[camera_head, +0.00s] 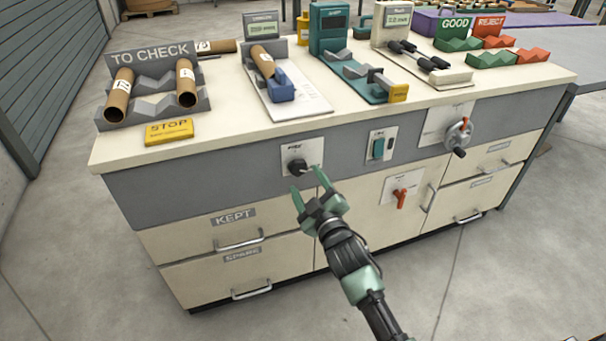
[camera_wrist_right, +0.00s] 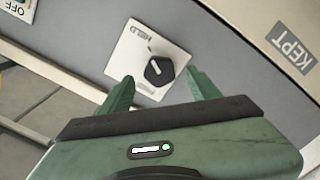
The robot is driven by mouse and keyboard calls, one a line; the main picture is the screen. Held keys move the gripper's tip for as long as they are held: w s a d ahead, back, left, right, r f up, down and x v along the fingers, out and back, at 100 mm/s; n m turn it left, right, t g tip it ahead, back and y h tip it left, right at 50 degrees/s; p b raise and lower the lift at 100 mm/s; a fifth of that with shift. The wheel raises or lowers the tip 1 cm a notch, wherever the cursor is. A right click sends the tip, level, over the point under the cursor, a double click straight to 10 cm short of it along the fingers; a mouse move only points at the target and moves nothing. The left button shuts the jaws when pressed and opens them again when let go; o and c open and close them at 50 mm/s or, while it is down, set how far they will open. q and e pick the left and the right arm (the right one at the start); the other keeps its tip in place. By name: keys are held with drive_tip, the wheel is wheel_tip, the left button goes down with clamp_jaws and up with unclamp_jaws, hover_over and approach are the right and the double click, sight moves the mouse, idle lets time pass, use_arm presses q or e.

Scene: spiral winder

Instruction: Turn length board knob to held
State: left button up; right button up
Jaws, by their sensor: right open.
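The black knob (camera_head: 297,166) sits on a white plate on the grey front panel of the bench. In the right wrist view the knob (camera_wrist_right: 159,70) shows between and beyond my fingers, and its plate (camera_wrist_right: 128,52) bears the word HELD. A pale mark shows on the knob's face; I cannot tell exactly which setting it points to. My right gripper (camera_head: 306,181) is open and empty just in front of the knob, its fingers pointing at the panel. In the wrist view the fingers (camera_wrist_right: 160,82) seem apart from the knob. My left gripper is out of view.
To the right on the front are a green switch (camera_head: 379,149), a red lever (camera_head: 400,198) and a crank handle (camera_head: 460,139). Below are drawers with handles, one marked KEPT (camera_head: 233,217). The bench top holds cardboard tubes and instruments. The floor in front is clear.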

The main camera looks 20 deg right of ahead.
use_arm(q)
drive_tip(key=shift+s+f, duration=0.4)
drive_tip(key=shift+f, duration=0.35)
use_arm(e)
drive_tip(key=s, duration=0.3)
drive_tip(key=shift+s+d, duration=0.1)
drive_tip(key=shift+s, duration=0.3)
